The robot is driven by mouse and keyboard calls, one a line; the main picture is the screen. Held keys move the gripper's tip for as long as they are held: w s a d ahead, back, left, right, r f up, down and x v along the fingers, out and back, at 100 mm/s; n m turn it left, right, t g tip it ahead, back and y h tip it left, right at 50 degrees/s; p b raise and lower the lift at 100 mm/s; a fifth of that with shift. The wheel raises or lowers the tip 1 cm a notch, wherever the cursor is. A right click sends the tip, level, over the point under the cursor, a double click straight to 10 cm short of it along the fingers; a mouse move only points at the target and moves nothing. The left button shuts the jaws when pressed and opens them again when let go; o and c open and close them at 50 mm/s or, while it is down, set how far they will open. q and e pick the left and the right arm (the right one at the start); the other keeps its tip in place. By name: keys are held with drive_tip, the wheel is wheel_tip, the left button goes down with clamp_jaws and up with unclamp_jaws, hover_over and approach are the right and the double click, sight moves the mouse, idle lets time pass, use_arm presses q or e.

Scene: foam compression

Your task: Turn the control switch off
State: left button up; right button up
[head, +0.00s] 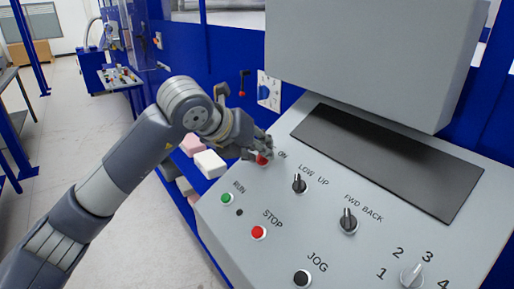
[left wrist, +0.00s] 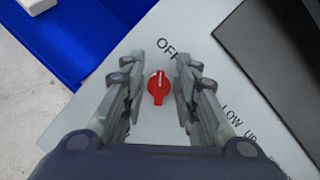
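The control switch is a red rotary knob with a pale pointer line. It sits at the upper left of the grey control panel (head: 320,240) in the head view (head: 262,160), partly hidden by my left gripper (head: 262,147). In the left wrist view the red knob (left wrist: 158,88) lies between the two fingers of my left gripper (left wrist: 157,85), with a gap on each side. An "OFF" label is just above it, and "ON" shows beside it in the head view. My left gripper is open. My right gripper is not in view.
Other controls on the panel are a green RUN button (head: 227,198), a red STOP button (head: 259,232), a black LOW UP knob (head: 299,183), a FWD BACK knob (head: 348,221) and a JOG button (head: 302,278). A grey box (head: 375,55) overhangs the panel's back. White blocks (head: 210,163) lie left of it.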

use_arm(q)
drive_tip(key=v, duration=1.2)
